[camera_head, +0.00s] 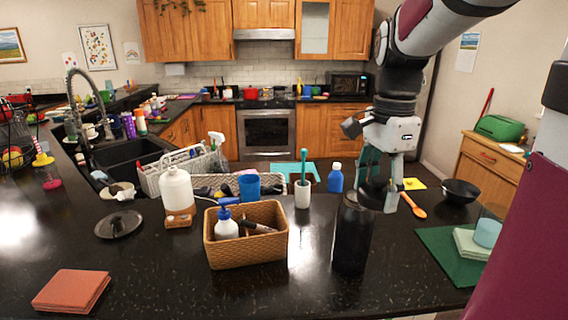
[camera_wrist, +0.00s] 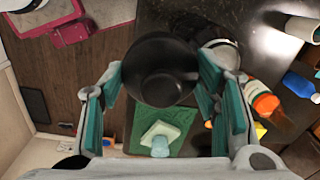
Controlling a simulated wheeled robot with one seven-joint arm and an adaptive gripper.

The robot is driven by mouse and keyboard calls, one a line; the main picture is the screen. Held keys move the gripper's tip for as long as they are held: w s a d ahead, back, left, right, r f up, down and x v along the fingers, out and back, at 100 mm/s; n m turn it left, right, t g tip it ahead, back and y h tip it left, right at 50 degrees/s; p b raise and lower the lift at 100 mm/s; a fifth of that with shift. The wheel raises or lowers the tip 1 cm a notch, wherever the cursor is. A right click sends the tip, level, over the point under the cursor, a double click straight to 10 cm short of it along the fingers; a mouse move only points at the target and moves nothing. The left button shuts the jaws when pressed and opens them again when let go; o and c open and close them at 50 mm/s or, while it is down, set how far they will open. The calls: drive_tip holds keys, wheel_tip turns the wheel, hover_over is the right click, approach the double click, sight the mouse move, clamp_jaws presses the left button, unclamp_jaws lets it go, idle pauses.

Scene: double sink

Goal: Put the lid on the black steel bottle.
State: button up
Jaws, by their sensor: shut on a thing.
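The black steel bottle (camera_head: 352,240) stands upright on the dark counter, right of the wicker basket. My gripper (camera_head: 378,185) is at the height of the bottle's top, slightly to its right in the head view. It is shut on a dark round lid (camera_head: 373,194). In the wrist view the lid (camera_wrist: 160,70) shows as a wide black disc with a raised round middle, between the teal finger pads of my gripper (camera_wrist: 160,92). The lid overlaps the bottle's upper right edge in the head view. I cannot tell whether they touch. The bottle's mouth is not clearly visible.
A wicker basket (camera_head: 248,255) with bottles is left of the black bottle. A white cup with a toothbrush (camera_head: 302,193) and a blue bottle (camera_head: 335,178) stand behind. A green mat (camera_head: 445,262) with a cloth and a black bowl (camera_head: 460,191) are to the right.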

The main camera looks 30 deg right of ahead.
drive_tip(key=s+a+p, duration=0.2)
drive_tip(key=s+a, duration=0.1)
drive_tip(key=s, duration=0.3)
drive_tip(key=shift+m, duration=0.3)
drive_tip(key=shift+w+d+f+b, duration=0.15)
drive_tip(key=shift+w+d+b, duration=0.85)
drive_tip(key=shift+w, duration=1.3)
drive_tip(key=shift+w+d+f+b, duration=0.15)
drive_tip(key=shift+w+d+b, duration=0.85)
drive_tip(key=shift+w, duration=1.25)
drive_tip(key=shift+w+d+f+b, duration=0.15)
drive_tip(key=shift+w+d+b, duration=0.5)
drive_tip(key=shift+w+d, duration=1.2)
drive_tip(key=shift+w+a+f+b, duration=0.15)
drive_tip(key=shift+w+a+f, duration=0.1)
drive_tip(key=shift+f, duration=0.35)
drive_tip(key=shift+w+a+f+b, duration=0.15)
drive_tip(key=shift+a+f, duration=0.1)
drive_tip(key=shift+f, duration=0.3)
drive_tip(key=shift+f+p, duration=0.15)
drive_tip(key=shift+p, duration=0.3)
drive_tip(key=o, duration=1.3)
